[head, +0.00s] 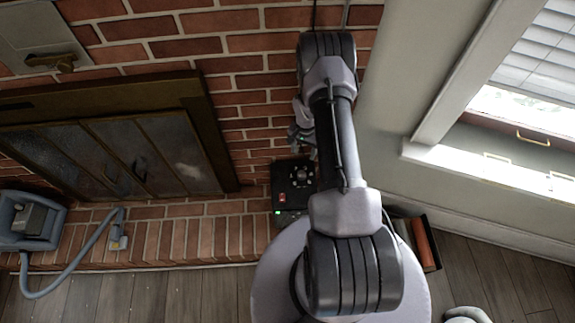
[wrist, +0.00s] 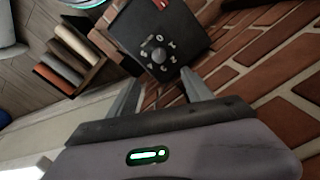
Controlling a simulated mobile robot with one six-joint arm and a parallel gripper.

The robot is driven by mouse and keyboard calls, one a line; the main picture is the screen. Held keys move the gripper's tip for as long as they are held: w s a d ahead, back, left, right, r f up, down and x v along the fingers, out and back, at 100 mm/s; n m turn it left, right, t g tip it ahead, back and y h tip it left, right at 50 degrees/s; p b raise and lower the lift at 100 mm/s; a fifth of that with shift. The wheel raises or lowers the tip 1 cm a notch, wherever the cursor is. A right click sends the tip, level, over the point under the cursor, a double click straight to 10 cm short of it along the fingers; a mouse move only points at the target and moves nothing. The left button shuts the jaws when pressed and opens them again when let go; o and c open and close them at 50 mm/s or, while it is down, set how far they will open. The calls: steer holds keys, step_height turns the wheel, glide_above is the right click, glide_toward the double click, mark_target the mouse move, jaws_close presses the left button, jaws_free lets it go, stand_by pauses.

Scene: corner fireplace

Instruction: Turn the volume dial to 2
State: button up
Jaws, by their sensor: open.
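The volume dial (head: 301,175) is a small round knob with pale markings around it, on top of a black box (head: 285,206) on the brick hearth. In the wrist view the dial (wrist: 159,55) shows at top centre with light characters around it on the black box (wrist: 185,28); which mark it points to is too small to tell. My gripper (head: 305,137) is above and behind the box in the head view. In the wrist view its two fingers (wrist: 157,90) are spread apart, with the dial beyond the gap between them. Nothing is between the fingers.
A small red light (head: 282,197) shows on the box. A brick fireplace with glass doors (head: 140,155) is at left. A grey vacuum-like machine with a hose (head: 75,280) stands left. A rack of rolled items (wrist: 75,55) stands beside the box.

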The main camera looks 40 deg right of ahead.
mark_target(302, 174)
step_height(302, 174, down, 17)
steer(key=b, duration=0.5)
steer(key=shift+s+r, duration=0.1)
steer(key=shift+r, duration=0.1)
jaws_close()
